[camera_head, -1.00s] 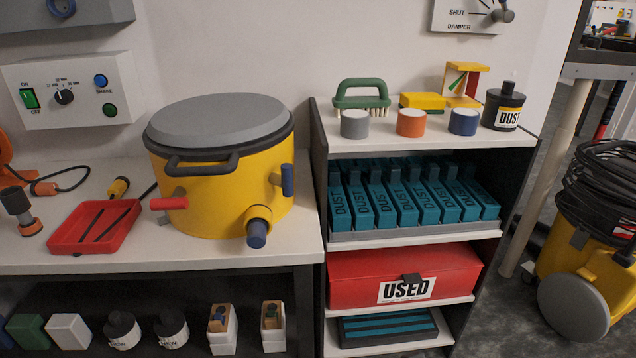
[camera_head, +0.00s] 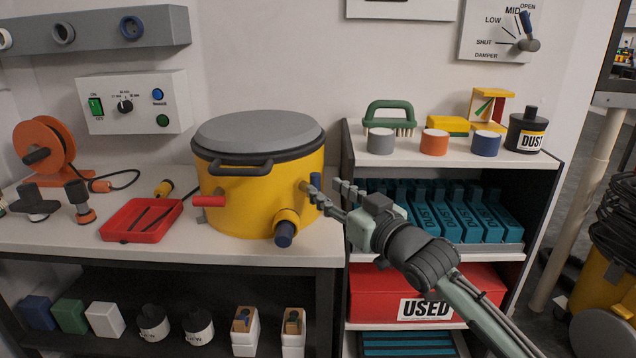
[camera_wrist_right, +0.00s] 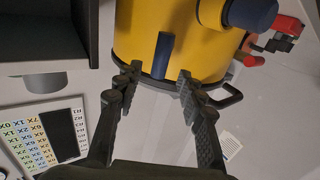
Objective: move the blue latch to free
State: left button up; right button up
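The blue latch (camera_head: 316,186) sits on the right side of the yellow drum (camera_head: 240,203), upright, partly behind my gripper. My right gripper (camera_head: 327,191) reaches in from the lower right and is open at the latch, with its fingers spread. In the right wrist view the blue latch (camera_wrist_right: 163,56) shows between and just ahead of the open fingertips (camera_wrist_right: 158,82). I cannot tell whether either finger touches it. A red latch (camera_head: 209,201) sticks out of the drum's left side. My left gripper is not in view.
A spout with a dark blue cap (camera_head: 284,234) juts from the drum's front. A shelf unit (camera_head: 352,168) stands close on the right, with teal boxes and a red USED box (camera_head: 376,295) in it. A red tray (camera_head: 140,222) lies left of the drum.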

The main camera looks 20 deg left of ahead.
aim_at(318, 184)
jog(key=x, duration=0.5)
jog(key=shift+w+a, duration=0.1)
jog(key=shift+a, duration=0.05)
grip_shut()
